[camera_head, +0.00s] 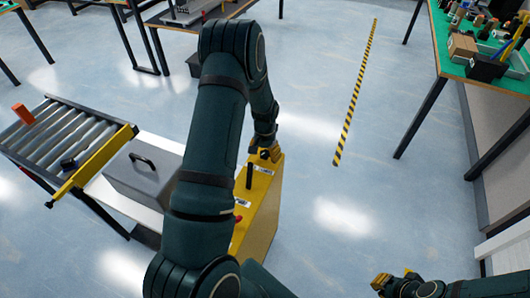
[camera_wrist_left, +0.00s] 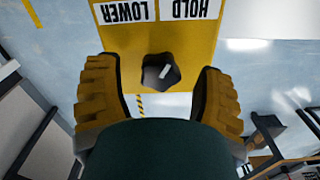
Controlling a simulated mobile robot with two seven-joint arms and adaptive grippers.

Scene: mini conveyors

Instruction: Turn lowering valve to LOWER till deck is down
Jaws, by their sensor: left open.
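The lowering valve is a black lobed knob (camera_wrist_left: 161,73) with a white mark on a yellow panel, seen in the left wrist view. The LOWER label (camera_wrist_left: 124,11) and HOLD label (camera_wrist_left: 190,9) appear upside down above it. The white mark slants toward the HOLD side. My left gripper (camera_wrist_left: 160,98) is open, its yellow fingers on either side of the knob with gaps visible. In the head view, my left gripper (camera_head: 268,152) is at the far end of the yellow box (camera_head: 262,218). The white deck (camera_head: 152,144) carries a grey case. My right gripper (camera_head: 393,284) is at lower right; its opening is unclear.
The grey case (camera_head: 135,183) has a black handle. A roller conveyor (camera_head: 62,133) with a yellow bar (camera_head: 92,166) and an orange block (camera_head: 23,114) stands left. A green-topped bench (camera_head: 450,66) stands right. Open floor with a striped line (camera_head: 355,92) lies between.

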